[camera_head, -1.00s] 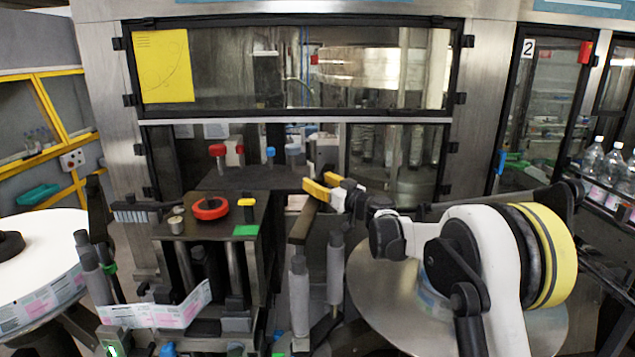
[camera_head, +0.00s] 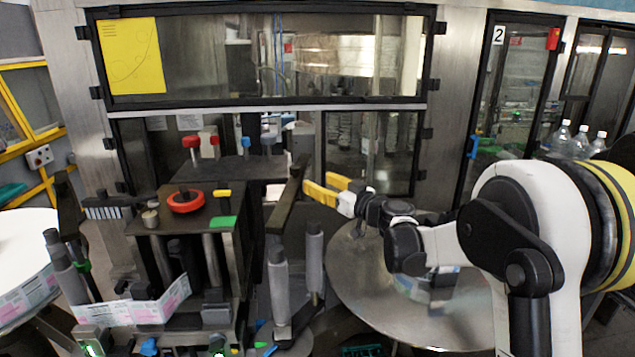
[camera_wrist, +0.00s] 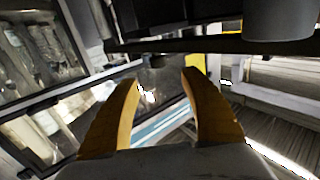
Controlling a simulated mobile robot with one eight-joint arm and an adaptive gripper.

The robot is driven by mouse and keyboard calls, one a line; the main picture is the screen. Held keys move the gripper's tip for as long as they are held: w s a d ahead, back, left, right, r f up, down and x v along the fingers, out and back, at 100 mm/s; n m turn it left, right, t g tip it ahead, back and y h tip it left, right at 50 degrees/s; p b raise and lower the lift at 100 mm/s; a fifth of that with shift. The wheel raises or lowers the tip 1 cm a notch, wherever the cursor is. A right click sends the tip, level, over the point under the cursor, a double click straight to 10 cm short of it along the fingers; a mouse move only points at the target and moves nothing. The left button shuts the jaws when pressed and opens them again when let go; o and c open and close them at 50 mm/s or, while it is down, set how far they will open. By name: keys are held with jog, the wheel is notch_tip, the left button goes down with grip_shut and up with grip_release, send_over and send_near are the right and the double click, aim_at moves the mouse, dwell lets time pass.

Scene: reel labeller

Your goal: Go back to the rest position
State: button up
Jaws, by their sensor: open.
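My gripper (camera_head: 322,190) has two yellow fingers and sits at the middle of the head view, to the right of the labeller's dark horizontal bar (camera_head: 288,198). It is in the air above and left of the round metal reel plate (camera_head: 365,300). In the wrist view my gripper (camera_wrist: 158,85) shows its two fingers spread apart with nothing between them. My white and black arm reaches in from the right of the head view.
The labeller block with a red knob (camera_head: 185,201) stands left of my gripper. Grey rollers (camera_head: 279,283) rise below. A white label reel (camera_head: 25,245) is at the far left. A glazed machine front (camera_head: 270,60) stands behind. Bottles (camera_head: 580,143) are at the right.

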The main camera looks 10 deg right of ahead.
aim_at(309, 223)
jog(key=s+f+g+b, duration=0.1)
jog(key=s+b, duration=0.1)
jog(key=s, duration=0.2)
jog(key=s+a+f+g+h+b, duration=0.1)
jog(key=s+f+b, duration=0.1)
jog(key=s, duration=0.2)
jog(key=s+a+f+g+b, duration=0.1)
jog(key=s, duration=0.4)
jog(key=shift+s+f+m+h+b, duration=0.1)
jog(key=shift+f+m+h+b, duration=0.1)
jog(key=shift+m+h+b, duration=0.2)
jog(key=s+d+f+m+g+h+b, duration=0.1)
jog(key=s+d+f+m+h+b, duration=0.1)
jog(key=s+f, duration=0.5)
jog(key=s+d+f+m+g+h+b, duration=0.2)
jog(key=s+d+f+b, duration=0.3)
jog(key=s, duration=0.8)
jog(key=s+d+f+m+g+h+b, duration=0.1)
jog(key=s+d+f+m+h+b, duration=0.1)
jog(key=s+f, duration=0.8)
jog(key=s+d+h+b, duration=0.1)
jog(key=d+h, duration=0.1)
jog(key=d, duration=0.1)
jog(key=shift+d+f+g+h, duration=0.2)
jog(key=shift+g+h, duration=0.1)
jog(key=shift+g, duration=0.1)
